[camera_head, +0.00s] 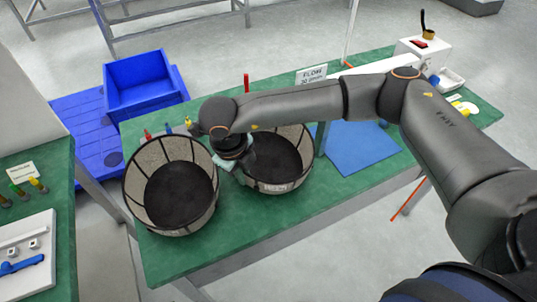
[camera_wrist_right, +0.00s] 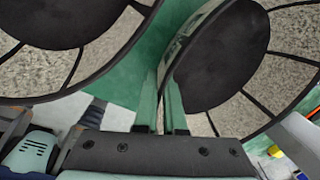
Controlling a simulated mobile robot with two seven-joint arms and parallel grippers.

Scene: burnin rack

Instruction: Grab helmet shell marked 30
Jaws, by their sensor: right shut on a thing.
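Two round black-rimmed baskets with speckled panels and dark floors stand side by side on the green table. The left basket (camera_head: 179,191) is apart from my gripper. The right basket (camera_head: 278,160) has a pale label on its front that I cannot read surely. My right gripper (camera_head: 233,165) is at the left rim of the right basket, mostly hidden by its own wrist. In the wrist view, the right gripper (camera_wrist_right: 161,112) has its fingers closed about the right basket's wall (camera_wrist_right: 240,110). I can make out no helmet shell marked 30. My left gripper is not in view.
The green table (camera_head: 185,258) is bare at its front. A blue mat (camera_head: 358,148) lies right of the baskets, with a sign (camera_head: 311,76) behind. A blue crate (camera_head: 147,84) stands on a blue pallet. A white box (camera_head: 423,49) is at the far right.

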